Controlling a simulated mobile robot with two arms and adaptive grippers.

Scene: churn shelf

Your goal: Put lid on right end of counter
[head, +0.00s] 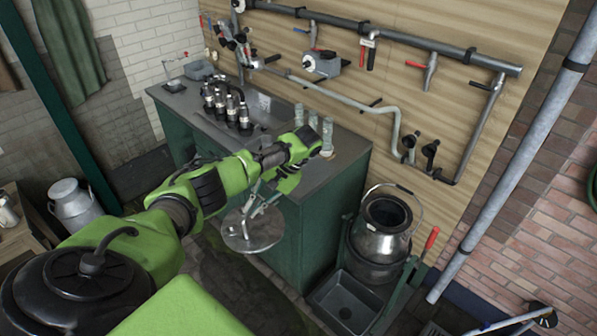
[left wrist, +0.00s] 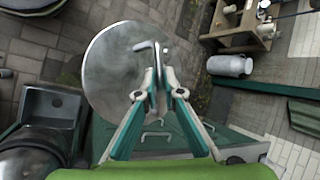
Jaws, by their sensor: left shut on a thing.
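The lid (head: 250,236) is a flat round grey metal disc with a bent handle on top. It hangs in front of the green counter (head: 318,225), below the level of its grey top. My left gripper (head: 262,200) is shut on the lid's handle. In the left wrist view the lid (left wrist: 108,80) lies beyond the fingertips (left wrist: 156,88), with the handle between them. Part of the counter top and its right end are hidden behind my left arm. My right gripper is not in view.
Several dark-topped bottles (head: 228,108) stand mid-counter. Pale glass cylinders (head: 313,122) stand near the right end. An open metal churn (head: 380,243) is right of the counter, above a grey basin (head: 345,303). Pipes (head: 390,35) run along the wooden wall.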

